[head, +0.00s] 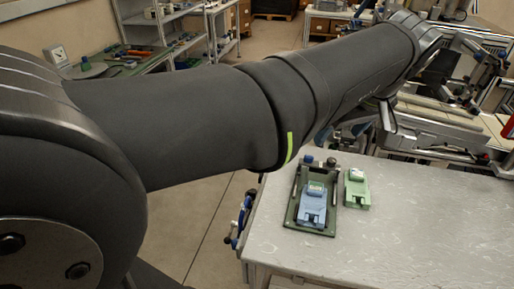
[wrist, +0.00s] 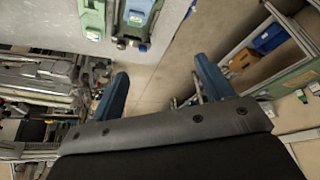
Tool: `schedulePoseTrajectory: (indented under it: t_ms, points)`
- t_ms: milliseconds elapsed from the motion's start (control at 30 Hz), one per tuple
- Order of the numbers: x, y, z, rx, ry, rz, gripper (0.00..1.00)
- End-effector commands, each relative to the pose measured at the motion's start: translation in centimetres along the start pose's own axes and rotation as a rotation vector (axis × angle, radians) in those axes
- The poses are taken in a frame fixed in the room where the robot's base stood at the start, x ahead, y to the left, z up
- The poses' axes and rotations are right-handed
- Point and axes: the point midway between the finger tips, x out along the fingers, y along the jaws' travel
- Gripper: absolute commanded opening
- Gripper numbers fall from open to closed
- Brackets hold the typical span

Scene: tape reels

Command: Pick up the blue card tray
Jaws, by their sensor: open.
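The blue card tray (head: 312,209) lies in a dark green holder (head: 331,222) on the pale table in the head view. In the wrist view, part of the blue card tray (wrist: 137,12) shows at the top edge; the rest is cut off. My gripper (wrist: 162,88) is open, with its two blue fingers spread apart and nothing between them. It is apart from the tray, which lies beyond the fingertips in the wrist view. In the head view I cannot make out the fingers clearly.
A similar green card tray (head: 357,191) lies just right of the holder; it also shows in the wrist view (wrist: 92,17). The table (head: 430,225) is clear at the front right. Shelves (head: 170,22) and a green-topped bench (head: 110,66) stand at the back left.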

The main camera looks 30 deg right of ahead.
Motion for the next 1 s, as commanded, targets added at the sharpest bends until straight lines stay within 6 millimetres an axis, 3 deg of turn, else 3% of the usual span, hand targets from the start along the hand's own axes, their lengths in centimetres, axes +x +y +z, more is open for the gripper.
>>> schedulePoseTrajectory:
  t_ms: [33, 200, 400, 667, 1000]
  points:
    - [2.4, 0.7, -0.2, 0.057, -0.013, 0.011, 0.73]
    - [10.6, 3.0, -0.9, 0.301, -0.031, 0.107, 0.73]
    - [17.6, 3.9, -1.5, 0.499, -0.008, 0.203, 0.73]
    - [21.0, 4.3, -1.6, 0.570, 0.012, 0.238, 0.73]
    - [27.1, 5.7, -1.2, 0.569, 0.011, 0.236, 0.73]
